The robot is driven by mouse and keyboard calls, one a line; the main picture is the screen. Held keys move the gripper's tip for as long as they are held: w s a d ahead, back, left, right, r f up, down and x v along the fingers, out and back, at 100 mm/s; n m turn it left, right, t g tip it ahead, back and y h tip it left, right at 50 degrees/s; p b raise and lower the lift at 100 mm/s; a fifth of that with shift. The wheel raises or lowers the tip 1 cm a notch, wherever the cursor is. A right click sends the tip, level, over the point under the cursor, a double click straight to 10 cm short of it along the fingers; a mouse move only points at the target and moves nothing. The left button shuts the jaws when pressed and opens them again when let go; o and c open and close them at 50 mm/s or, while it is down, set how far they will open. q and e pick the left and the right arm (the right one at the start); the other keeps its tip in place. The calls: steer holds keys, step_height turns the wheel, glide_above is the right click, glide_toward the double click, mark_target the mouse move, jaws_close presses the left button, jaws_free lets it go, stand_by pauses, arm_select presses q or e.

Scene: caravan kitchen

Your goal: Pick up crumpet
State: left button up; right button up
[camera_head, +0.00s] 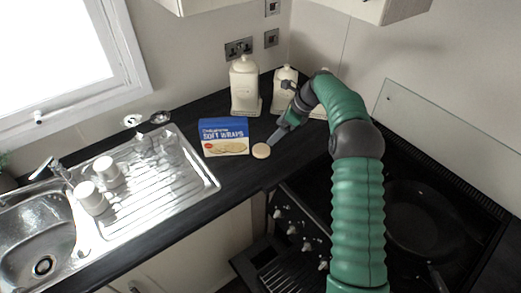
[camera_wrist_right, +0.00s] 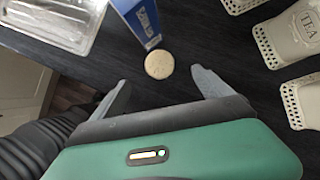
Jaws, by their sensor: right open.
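The crumpet (camera_head: 261,150) is a small round pale disc lying flat on the dark worktop, just right of the blue soft wraps box. It also shows in the right wrist view (camera_wrist_right: 159,64), ahead of the fingers and roughly centred between them. My right gripper (camera_head: 279,135) is close to the crumpet, on its upper right in the head view. In the right wrist view its two grey fingers (camera_wrist_right: 163,88) are spread wide with nothing between them. My left gripper is not in view.
The soft wraps box (camera_head: 223,137) stands beside the crumpet. Cream canisters (camera_head: 245,88) stand behind, one marked TEA (camera_wrist_right: 291,36). A steel sink drainer (camera_head: 150,185) with white cups is at left. The hob with a pan (camera_head: 422,222) is at right.

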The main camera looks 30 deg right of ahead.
glide_toward(263, 149)
steer(key=shift+w+a+f, duration=0.75)
steer(key=shift+a+f, duration=0.05)
steer(key=shift+a, duration=0.1)
steer(key=shift+f, duration=0.35)
steer(key=x, duration=0.2)
steer(key=d+p+x, duration=0.1)
steer(key=x, duration=0.2)
steer(key=shift+w+f, duration=0.1)
steer(key=shift+f, duration=0.4)
steer(key=shift+a+r, duration=0.1)
steer(key=shift+a, duration=0.25)
steer(key=shift+c, duration=0.2)
steer(key=c, duration=0.5)
steer(key=shift+d, duration=0.15)
steer(key=c, duration=0.9)
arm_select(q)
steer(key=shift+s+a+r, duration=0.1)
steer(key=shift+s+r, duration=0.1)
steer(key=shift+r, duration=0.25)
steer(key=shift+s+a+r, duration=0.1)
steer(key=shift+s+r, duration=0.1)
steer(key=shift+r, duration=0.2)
